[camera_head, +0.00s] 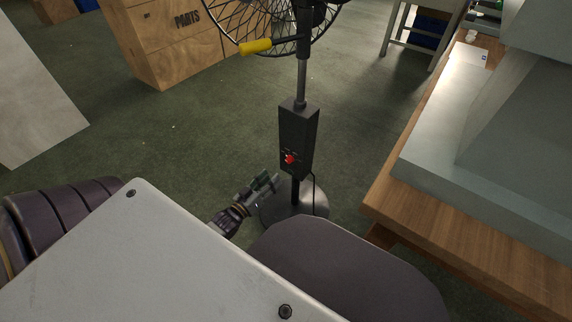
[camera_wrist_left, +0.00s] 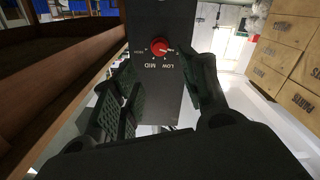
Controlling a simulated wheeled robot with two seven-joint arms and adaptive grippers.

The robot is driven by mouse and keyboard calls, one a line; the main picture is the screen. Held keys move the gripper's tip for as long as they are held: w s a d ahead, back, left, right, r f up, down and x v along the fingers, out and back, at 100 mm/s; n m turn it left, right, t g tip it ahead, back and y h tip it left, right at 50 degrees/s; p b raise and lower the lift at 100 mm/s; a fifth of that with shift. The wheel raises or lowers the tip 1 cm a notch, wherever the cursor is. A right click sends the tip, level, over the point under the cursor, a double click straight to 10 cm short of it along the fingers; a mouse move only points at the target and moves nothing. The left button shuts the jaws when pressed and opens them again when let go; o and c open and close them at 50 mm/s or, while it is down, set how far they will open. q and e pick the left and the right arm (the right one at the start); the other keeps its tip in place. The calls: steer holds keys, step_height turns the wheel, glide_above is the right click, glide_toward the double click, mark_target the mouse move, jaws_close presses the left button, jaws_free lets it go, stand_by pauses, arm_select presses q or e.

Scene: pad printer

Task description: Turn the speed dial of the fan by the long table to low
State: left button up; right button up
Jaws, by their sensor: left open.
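The fan (camera_head: 298,85) stands on the floor, with a dark control box (camera_head: 298,140) on its pole. A red speed dial (camera_head: 289,159) is on the box's face. In the left wrist view the dial (camera_wrist_left: 159,46) has HIGH, MID and LOW labels around it, and a pale mark on its right side. Its exact setting is hard to tell. My left gripper (camera_head: 264,186) is open and empty, below and left of the dial. In the left wrist view its fingers (camera_wrist_left: 165,95) are spread, with the dial beyond them, apart from both. My right gripper is not in view.
The long wooden table (camera_head: 481,238) with a grey machine (camera_head: 520,120) stands right of the fan. A wooden PARTS crate (camera_head: 180,50) is behind left. The fan's round base (camera_head: 312,209) and a cable are near my gripper. Green floor left of the fan is clear.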

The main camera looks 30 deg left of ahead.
mark_target(287, 161)
arm_select(q)
steer(key=w+b, duration=0.1)
steer(key=w, duration=0.1)
steer(key=w+b, duration=0.1)
steer(key=w, duration=0.2)
steer(key=w+b, duration=0.1)
steer(key=w, duration=0.2)
steer(key=shift+w+d, duration=0.15)
steer(key=shift+d, duration=0.2)
steer(key=shift+w+b, duration=0.35)
steer(key=shift+w, duration=0.45)
steer(key=shift+w+d, duration=0.1)
steer(key=shift+w, duration=0.15)
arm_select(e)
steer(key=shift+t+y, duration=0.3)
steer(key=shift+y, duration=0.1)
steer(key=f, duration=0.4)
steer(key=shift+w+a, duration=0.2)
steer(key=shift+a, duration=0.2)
arm_select(q)
jaws_close()
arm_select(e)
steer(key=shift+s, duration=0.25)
